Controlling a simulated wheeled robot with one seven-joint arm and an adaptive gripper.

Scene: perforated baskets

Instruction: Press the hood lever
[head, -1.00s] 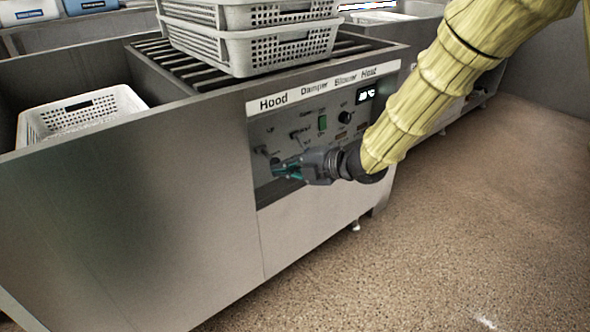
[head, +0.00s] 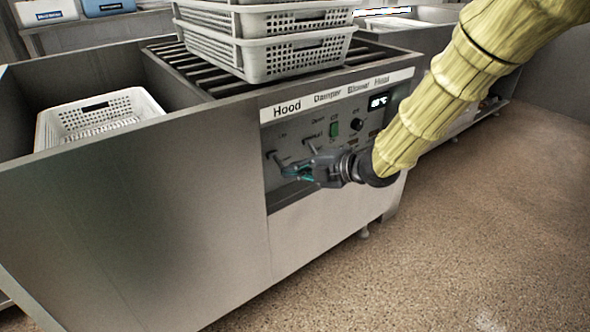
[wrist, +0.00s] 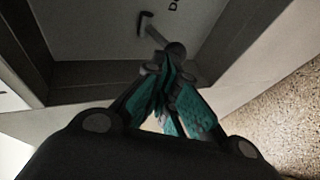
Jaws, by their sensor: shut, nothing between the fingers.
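The hood lever (head: 272,156) is a small metal lever with a dark knob on the grey control panel, below the "Hood" label. In the wrist view, the lever (wrist: 156,36) juts out from the panel, with its round knob just beyond the fingertips. My gripper (head: 287,172), with teal finger pads, is shut and empty, close to the lever at the lower left of the panel. It also fills the lower middle of the wrist view (wrist: 165,68). I cannot tell whether the fingertips touch the knob.
The damper lever (head: 309,142), a green switch (head: 333,128) and a black dial (head: 357,125) sit to the right. White perforated baskets (head: 262,66) are stacked on top of the machine. Another basket (head: 97,113) stands at the left. The floor (head: 480,220) at right is clear.

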